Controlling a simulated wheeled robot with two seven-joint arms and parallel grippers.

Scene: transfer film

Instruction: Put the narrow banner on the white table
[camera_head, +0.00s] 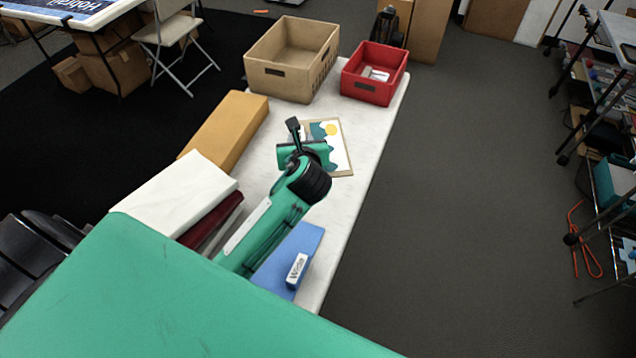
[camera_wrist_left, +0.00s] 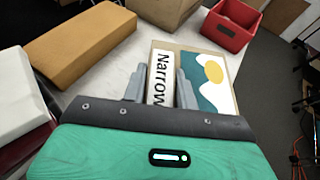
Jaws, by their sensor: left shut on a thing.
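The narrow banner (camera_head: 341,152) is a flat tan piece with a mountain-and-sun picture and a white label. In the left wrist view, the narrow banner (camera_wrist_left: 213,77) shows the word "Narrow" on its label, between the fingers. My left gripper (camera_head: 308,142) is shut on it and covers its left part in the head view. In the left wrist view, my left gripper (camera_wrist_left: 160,80) has a finger on each side of the label. The banner is over the white table (camera_head: 349,203); I cannot tell whether it touches the top. My right gripper is not in view.
A tan open crate (camera_head: 285,85) and a red bin (camera_head: 369,88) stand at the table's far end. An orange-tan box (camera_head: 226,128), a white box (camera_head: 172,196) and a dark red item (camera_head: 212,222) line the left side. A blue piece (camera_head: 302,243) with a label lies nearer me.

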